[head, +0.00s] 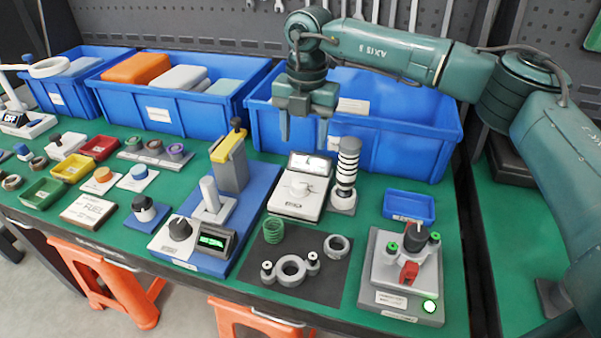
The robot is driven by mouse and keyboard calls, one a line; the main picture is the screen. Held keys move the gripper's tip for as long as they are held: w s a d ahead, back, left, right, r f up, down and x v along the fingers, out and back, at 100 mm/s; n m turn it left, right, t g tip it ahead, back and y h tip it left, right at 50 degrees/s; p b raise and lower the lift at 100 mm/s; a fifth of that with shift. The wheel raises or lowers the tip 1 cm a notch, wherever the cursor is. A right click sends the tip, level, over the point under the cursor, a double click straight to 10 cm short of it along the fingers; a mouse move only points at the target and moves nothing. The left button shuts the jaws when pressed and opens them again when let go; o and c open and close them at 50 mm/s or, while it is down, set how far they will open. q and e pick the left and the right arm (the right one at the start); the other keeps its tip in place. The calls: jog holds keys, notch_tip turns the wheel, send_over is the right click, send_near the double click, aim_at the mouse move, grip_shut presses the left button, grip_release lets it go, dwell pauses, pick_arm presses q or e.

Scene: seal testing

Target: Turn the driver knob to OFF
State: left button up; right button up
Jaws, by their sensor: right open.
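Several knobs show in the head view; I cannot read which one is labelled as the driver knob. A black knob (180,229) sits on a white block beside a small green-lit display (212,241) on a blue-based test stand (240,222). Another dark knob (415,236) tops a grey box (388,272) with a red lever and a lit green button at the right. A white knob (301,188) is on a white meter box (288,208). My right gripper (303,132) is open and empty, pointing down above the meter box. My left gripper is out of view.
Blue bins (178,109) line the back. A ringed black-and-white column (345,178) stands right of the meter box. A dark mat (330,272) holds rings and a green spring. Small trays and parts crowd the left. Orange stools (125,292) stand in front.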

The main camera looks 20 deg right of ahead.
aim_at(300, 182)
jog(key=f, duration=1.1)
jog(key=shift+a+f, duration=0.35)
jog(key=shift+f, duration=0.05)
jog(key=c, duration=1)
jog(key=shift+o, duration=0.2)
